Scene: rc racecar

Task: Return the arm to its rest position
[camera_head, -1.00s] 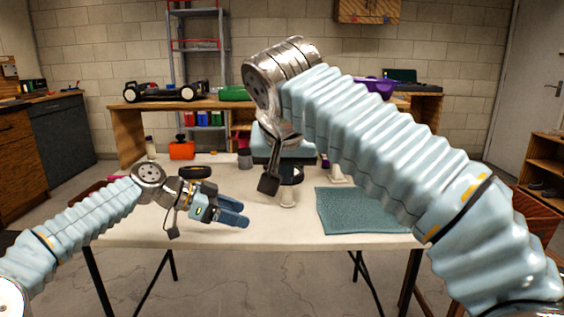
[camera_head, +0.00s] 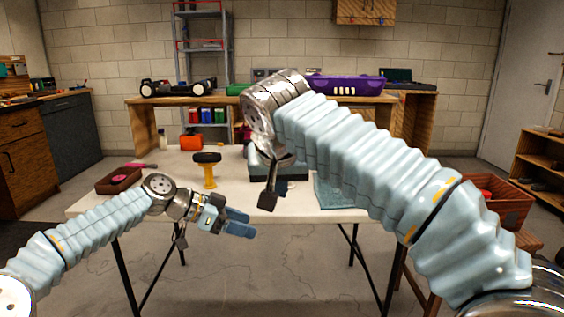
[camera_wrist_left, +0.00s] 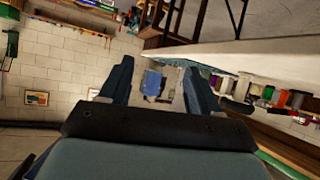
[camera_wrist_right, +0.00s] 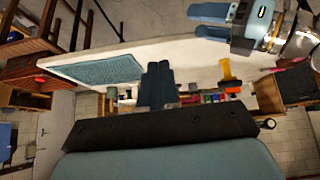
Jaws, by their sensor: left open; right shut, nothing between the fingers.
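My left gripper (camera_head: 238,223) reaches in from the left, in front of the white table's near edge. Its two blue fingers are apart and empty; they also show in the left wrist view (camera_wrist_left: 152,85). My right arm is raised and spans the centre and right of the head view, hiding part of the table.
The white table (camera_head: 130,205) holds a yellow stand with a dark top (camera_head: 207,170), a brown tray (camera_head: 118,181), an orange container (camera_head: 191,143) and a teal mat (camera_head: 330,192). A workbench (camera_head: 140,112) behind bears a black car chassis (camera_head: 178,88) and a purple car body (camera_head: 345,84). A red crate (camera_head: 497,205) stands right.

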